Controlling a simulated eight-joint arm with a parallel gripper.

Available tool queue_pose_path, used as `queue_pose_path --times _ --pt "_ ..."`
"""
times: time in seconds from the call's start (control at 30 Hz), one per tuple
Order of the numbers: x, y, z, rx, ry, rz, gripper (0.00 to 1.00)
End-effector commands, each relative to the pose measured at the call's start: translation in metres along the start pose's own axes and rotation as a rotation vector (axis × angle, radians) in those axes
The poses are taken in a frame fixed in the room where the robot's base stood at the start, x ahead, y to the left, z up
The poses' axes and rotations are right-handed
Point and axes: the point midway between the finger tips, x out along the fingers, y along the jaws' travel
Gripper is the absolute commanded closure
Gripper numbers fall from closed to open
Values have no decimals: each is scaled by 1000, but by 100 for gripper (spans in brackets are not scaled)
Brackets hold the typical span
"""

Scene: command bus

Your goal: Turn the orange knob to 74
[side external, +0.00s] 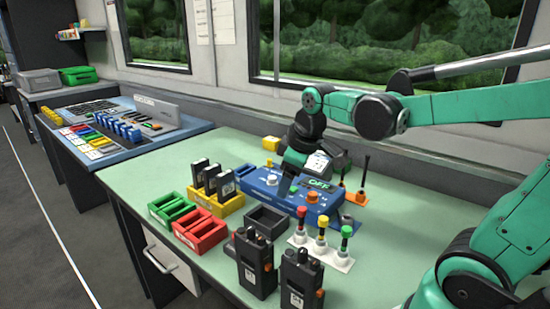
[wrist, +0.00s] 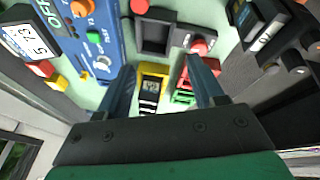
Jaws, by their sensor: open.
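The orange knob (side external: 313,197) sits on top of a blue control box (side external: 262,186) on the green table. In the wrist view the orange knob (wrist: 82,8) is at the top left edge, partly cut off, on the blue box (wrist: 110,45). A green "OFF" display (side external: 318,184) is on the box beside it. A pale knob (wrist: 102,63) and a green button (wrist: 93,37) are on the same box. My gripper (wrist: 161,65) is open and empty, its fingers apart from the orange knob. In the side view my gripper (side external: 291,168) is above the back of the box.
Red, yellow and green plungers (side external: 322,235) and two radios (side external: 256,262) stand in front.

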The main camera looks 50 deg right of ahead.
Motion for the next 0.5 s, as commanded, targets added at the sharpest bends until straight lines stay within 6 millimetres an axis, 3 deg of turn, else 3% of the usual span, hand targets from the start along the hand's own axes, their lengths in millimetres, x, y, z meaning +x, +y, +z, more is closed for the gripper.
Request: queue_pose_path --times 0.03,0.2,0.33,0.5 --pt "5 19 -1 -47 -47 -12 39" --pt "28 72 10 -250 -182 -107 39" --pt "45 100 23 -366 -235 -188 39" --pt "57 117 35 -446 -259 -251 39"
